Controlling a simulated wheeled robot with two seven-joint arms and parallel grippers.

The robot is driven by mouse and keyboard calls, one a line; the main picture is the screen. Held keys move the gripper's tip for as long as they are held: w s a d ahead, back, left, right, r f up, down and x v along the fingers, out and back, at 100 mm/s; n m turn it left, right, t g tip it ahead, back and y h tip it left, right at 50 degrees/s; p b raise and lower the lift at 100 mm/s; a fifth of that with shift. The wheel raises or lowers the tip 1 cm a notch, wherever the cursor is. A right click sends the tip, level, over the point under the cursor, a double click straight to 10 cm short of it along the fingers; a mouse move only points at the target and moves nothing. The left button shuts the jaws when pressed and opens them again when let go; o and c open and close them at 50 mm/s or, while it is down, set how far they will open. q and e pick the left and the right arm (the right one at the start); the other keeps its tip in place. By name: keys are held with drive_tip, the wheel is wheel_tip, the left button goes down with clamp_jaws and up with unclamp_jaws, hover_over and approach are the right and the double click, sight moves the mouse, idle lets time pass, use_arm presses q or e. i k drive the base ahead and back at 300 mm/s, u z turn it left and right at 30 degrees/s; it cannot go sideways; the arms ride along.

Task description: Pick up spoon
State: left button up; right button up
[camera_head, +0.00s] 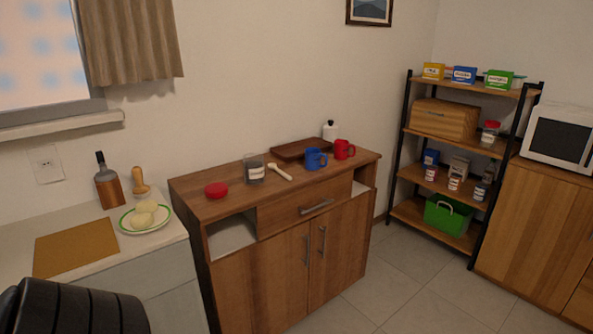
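A small pale wooden spoon (280,172) lies on top of the brown wooden cabinet (225,203). It lies just right of a clear jar (254,168) with a white label and dark contents. A red round lid (216,190) lies on the cabinet top to the left of the jar. A dark rounded part at the bottom left corner appears to be part of my own body. Neither of my grippers shows in the head view.
A blue mug (314,159), a red mug (344,149), a brown tray (300,149) and a white bottle (330,131) stand right of and behind the spoon. A counter with a plate (145,219) and cutting board (76,247) is at left. Floor (385,295) is clear.

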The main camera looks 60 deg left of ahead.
sight(272, 166)
drive_tip(key=u, duration=0.15)
drive_tip(key=i, duration=2.1)
drive_tip(key=u, duration=1.35)
drive_tip(key=i, duration=1.2)
drive_tip(key=u, duration=1.8)
drive_tip(key=i, duration=0.2)
drive_tip(key=z, duration=0.1)
